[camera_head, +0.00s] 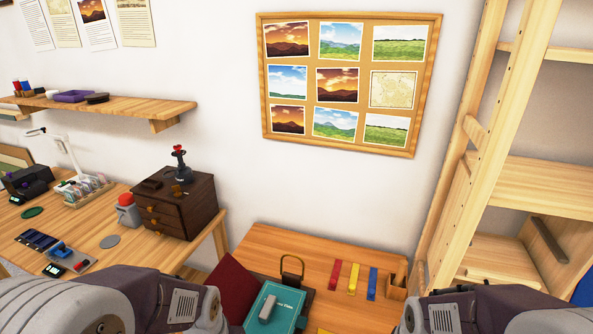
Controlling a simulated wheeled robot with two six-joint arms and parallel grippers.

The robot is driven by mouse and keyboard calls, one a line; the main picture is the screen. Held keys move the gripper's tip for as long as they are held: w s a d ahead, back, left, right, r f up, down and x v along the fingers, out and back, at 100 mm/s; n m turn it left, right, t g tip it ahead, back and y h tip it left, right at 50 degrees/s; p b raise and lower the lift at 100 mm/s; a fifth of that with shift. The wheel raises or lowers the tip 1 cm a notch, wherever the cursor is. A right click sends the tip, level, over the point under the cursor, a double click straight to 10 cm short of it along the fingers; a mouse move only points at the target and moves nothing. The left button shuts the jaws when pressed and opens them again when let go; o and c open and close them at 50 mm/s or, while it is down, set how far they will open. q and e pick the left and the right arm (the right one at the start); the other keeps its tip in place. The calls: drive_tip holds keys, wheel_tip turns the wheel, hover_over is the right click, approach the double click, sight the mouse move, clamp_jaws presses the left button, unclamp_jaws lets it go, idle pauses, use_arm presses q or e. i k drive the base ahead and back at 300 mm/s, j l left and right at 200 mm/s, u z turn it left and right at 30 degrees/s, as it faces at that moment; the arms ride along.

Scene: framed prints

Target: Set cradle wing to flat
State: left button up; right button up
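A dark red panel (236,288), which may be the cradle wing, stands tilted at the lower middle, on the left of a teal book-like object (288,300). A small grey piece (267,307) lies on the teal object. A brass-coloured loop (292,267) stands just behind it on a dark base. The lower part of this group is cut off by the picture's bottom edge. My two arms come in at the bottom left and bottom right, on either side of the group. Neither gripper's fingers show.
Red, yellow and blue strips (353,279) and a small wooden holder (396,287) lie on the wooden table (262,240) to the right. A left desk carries a dark drawer box (173,203) and tools. A wooden ladder-like shelf (470,130) stands at right.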

sight(238, 288)
drive_tip(key=j+z, duration=0.7)
